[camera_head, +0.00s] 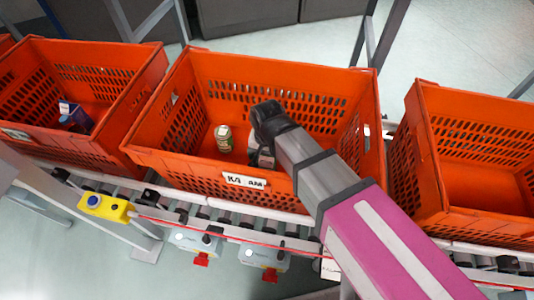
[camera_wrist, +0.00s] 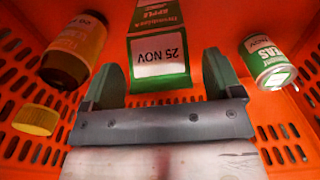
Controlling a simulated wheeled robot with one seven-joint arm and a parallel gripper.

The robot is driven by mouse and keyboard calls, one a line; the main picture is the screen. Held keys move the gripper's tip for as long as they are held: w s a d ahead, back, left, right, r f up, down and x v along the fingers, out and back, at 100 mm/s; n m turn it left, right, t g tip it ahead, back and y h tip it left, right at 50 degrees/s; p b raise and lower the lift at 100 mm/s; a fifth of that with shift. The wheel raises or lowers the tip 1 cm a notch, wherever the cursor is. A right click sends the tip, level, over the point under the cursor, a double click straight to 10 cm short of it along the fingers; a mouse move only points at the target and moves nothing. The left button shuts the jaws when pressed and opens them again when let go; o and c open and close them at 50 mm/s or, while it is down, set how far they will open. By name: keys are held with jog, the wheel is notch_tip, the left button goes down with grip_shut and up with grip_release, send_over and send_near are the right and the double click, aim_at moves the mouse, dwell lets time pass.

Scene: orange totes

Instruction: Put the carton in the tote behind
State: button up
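A green and white carton (camera_wrist: 160,62) with a "25 NOV" label shows in the wrist view, ahead of and between my gripper's fingers. My gripper (camera_wrist: 163,72) is open, with a gap between each finger and the carton. In the head view my arm reaches down into the middle orange tote (camera_head: 150,156), and the wrist hides most of what is below it. Another tote (camera_head: 428,175) stands to the right and looks empty in its visible part. A left tote (camera_head: 105,150) holds a blue and white carton (camera_head: 74,116).
A green can (camera_head: 223,138) stands in the middle tote, and it shows at right in the wrist view (camera_wrist: 268,62). A brown jar (camera_wrist: 75,50) and a yellow lid (camera_wrist: 36,119) are at left there. The totes stand on a roller conveyor with a yellow button box (camera_head: 105,207).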

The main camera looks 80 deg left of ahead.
notch_tip(320, 180, up, 12)
jog(key=shift+r, duration=0.15)
dwell(0.8)
dwell(0.5)
